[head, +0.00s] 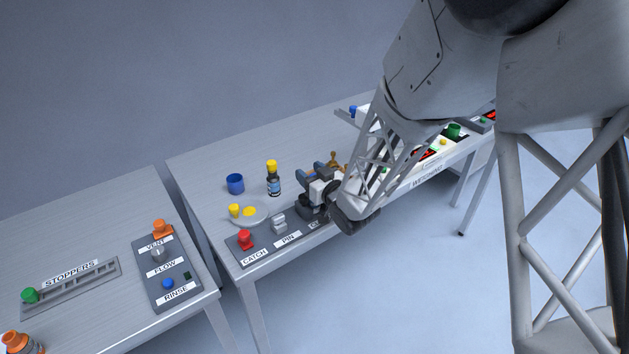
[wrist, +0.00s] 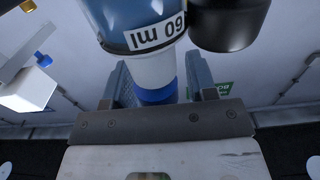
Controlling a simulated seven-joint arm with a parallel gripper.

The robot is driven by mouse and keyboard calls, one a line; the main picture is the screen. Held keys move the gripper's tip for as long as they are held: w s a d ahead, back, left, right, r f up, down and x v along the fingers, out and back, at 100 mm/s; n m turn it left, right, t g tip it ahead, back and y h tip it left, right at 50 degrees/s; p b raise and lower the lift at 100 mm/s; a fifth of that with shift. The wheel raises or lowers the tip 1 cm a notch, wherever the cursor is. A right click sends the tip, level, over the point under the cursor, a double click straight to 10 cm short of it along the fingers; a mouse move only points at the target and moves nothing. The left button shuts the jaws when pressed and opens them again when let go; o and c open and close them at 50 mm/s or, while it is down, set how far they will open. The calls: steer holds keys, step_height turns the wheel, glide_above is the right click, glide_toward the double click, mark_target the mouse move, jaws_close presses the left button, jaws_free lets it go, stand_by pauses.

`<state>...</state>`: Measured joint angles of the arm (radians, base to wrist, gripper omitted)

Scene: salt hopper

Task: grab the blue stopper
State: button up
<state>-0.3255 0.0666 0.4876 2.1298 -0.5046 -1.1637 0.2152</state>
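A gap shows on the right side; I cannot tell whether the left finger touches. In the head view my gripper (head: 321,172) is low over the middle of the table, and the stopper there is hidden.
A black round part (wrist: 228,24) is beside the container. A blue cup (head: 235,183), a yellow-capped bottle (head: 273,180) and a plate (head: 262,214) stand left of my gripper. A panel with a red catch (head: 245,240) lines the front edge.

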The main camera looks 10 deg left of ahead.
steer(key=c, duration=0.8)
steer(key=shift+o, duration=0.2)
steer(key=shift+r, duration=0.15)
steer(key=shift+r, duration=1.65)
steer(key=s+d, duration=0.3)
steer(key=s, duration=0.4)
steer(key=s+d+r, duration=0.1)
steer(key=s+d, duration=0.2)
steer(key=s, duration=0.4)
steer(key=shift+s+d+r, duration=0.2)
steer(key=shift+s+d, duration=0.1)
